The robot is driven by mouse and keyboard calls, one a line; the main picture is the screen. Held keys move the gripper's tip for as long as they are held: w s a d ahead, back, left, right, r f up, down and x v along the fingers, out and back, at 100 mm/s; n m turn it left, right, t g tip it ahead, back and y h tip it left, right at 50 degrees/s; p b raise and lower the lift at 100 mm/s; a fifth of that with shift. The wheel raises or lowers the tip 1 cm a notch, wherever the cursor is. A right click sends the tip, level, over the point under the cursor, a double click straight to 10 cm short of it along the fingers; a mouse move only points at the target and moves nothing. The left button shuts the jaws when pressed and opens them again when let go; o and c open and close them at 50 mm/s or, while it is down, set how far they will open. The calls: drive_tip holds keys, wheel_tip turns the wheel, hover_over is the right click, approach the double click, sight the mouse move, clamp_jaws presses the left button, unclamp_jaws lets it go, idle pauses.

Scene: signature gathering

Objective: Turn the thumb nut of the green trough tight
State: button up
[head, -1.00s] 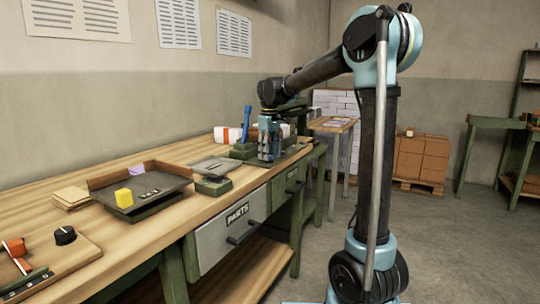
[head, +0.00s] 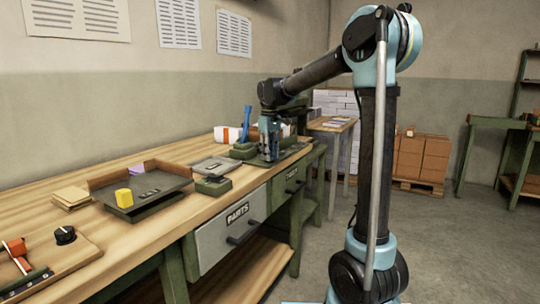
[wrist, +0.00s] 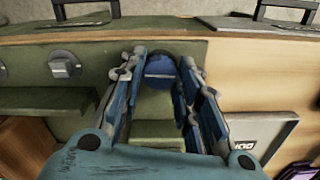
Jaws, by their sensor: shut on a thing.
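My gripper (wrist: 160,80) points down at the far end of the workbench, over green fittings; the head view shows it there too (head: 268,150). In the wrist view its two fingers stand either side of a round dark-blue thumb nut (wrist: 160,68) with a raised bar across it, and are shut on it. The nut sits at a green trough (wrist: 160,103), whose green body shows between and behind the fingers. How tight the nut is cannot be seen. In the head view the nut is hidden by the gripper.
A grey knob (wrist: 64,63) sits on green metal to the left in the wrist view. In the head view, a blue upright handle (head: 247,115) and a white-and-red roll (head: 226,134) stand close by.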

drive_tip(key=m, duration=0.4)
drive_tip(key=shift+m, duration=0.3)
drive_tip(key=m, duration=0.4)
drive_tip(key=shift+m, duration=0.3)
drive_tip(key=m, duration=0.4)
drive_tip(key=shift+w, duration=0.1)
drive_tip(key=shift+m, duration=2)
drive_tip(key=o, duration=1.1)
wheel_tip(320, 180, up, 12)
drive_tip(key=shift+f, duration=0.1)
